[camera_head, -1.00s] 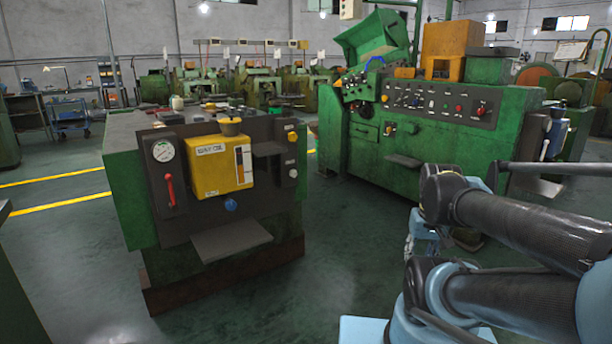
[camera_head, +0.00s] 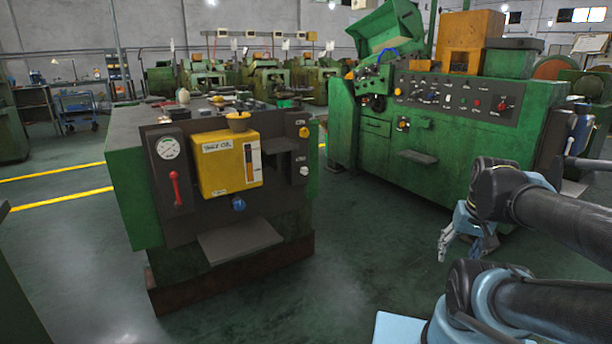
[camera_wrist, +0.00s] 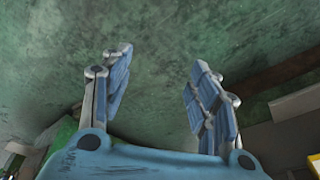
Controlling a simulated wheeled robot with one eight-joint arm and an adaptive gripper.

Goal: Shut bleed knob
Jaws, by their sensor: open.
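A blue round knob (camera_head: 238,204) sits on the dark front panel just below a yellow oil tank (camera_head: 228,163) on the green machine. A yellow knob (camera_head: 303,132) and a white knob (camera_head: 304,171) are at the panel's right edge. I cannot read which of these is labelled bleed. My gripper (camera_head: 461,250) hangs right of this machine, well apart from the panel, over the floor. In the wrist view, my gripper (camera_wrist: 161,82) has its two blue fingers spread, with nothing between them but green floor behind.
A red lever (camera_head: 176,188) and a pressure gauge (camera_head: 168,148) are left of the tank. A grey shelf (camera_head: 240,240) juts out below the blue knob. A larger green machine (camera_head: 440,150) stands behind right. Open floor (camera_head: 365,235) lies between.

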